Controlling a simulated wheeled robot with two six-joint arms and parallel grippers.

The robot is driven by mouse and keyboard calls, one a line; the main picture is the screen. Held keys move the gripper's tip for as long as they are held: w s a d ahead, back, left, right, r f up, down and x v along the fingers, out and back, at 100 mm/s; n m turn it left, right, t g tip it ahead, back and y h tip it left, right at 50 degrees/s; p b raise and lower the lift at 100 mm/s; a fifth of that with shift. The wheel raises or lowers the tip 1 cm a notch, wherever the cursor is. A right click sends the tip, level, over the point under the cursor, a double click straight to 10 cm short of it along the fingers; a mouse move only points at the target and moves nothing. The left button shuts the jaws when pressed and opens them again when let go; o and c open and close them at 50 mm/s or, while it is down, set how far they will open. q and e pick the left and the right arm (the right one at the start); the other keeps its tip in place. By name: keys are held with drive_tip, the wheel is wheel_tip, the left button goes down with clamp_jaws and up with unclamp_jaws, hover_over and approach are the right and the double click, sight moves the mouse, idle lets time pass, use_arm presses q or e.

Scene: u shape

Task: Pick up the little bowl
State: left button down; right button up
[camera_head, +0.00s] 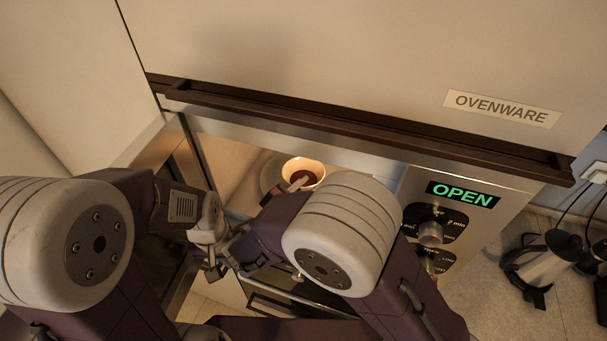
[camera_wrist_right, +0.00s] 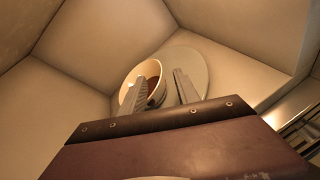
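In the right wrist view the bowl (camera_wrist_right: 129,85) and plate (camera_wrist_right: 196,66) lie just ahead of my right gripper (camera_wrist_right: 160,78). Its two fingers are apart, one over the bowl and the other beside it over the plate. Contact with the rim cannot be told. In the head view my right gripper (camera_head: 294,186) is partly hidden by its own arm. My left gripper (camera_head: 214,252) is low outside the opening, its fingers unclear.
A cupboard marked OVENWARE (camera_head: 506,108) with a dark handle rail (camera_head: 350,125) overhangs the microwave. The control panel (camera_head: 440,225) reads OPEN. The microwave's inner walls (camera_wrist_right: 95,45) close in around the bowl. A kettle (camera_head: 548,262) stands at the right.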

sight(321, 178)
drive_tip(key=shift+w+f, duration=0.15)
drive_tip(key=shift+w, duration=0.2)
drive_tip(key=p+x, duration=0.3)
drive_tip(key=x, duration=0.2)
drive_tip(key=shift+w+a, duration=0.1)
drive_tip(key=shift+w, duration=0.1)
drive_tip(key=shift+f, duration=0.15)
clamp_jaws()
idle(0.7)
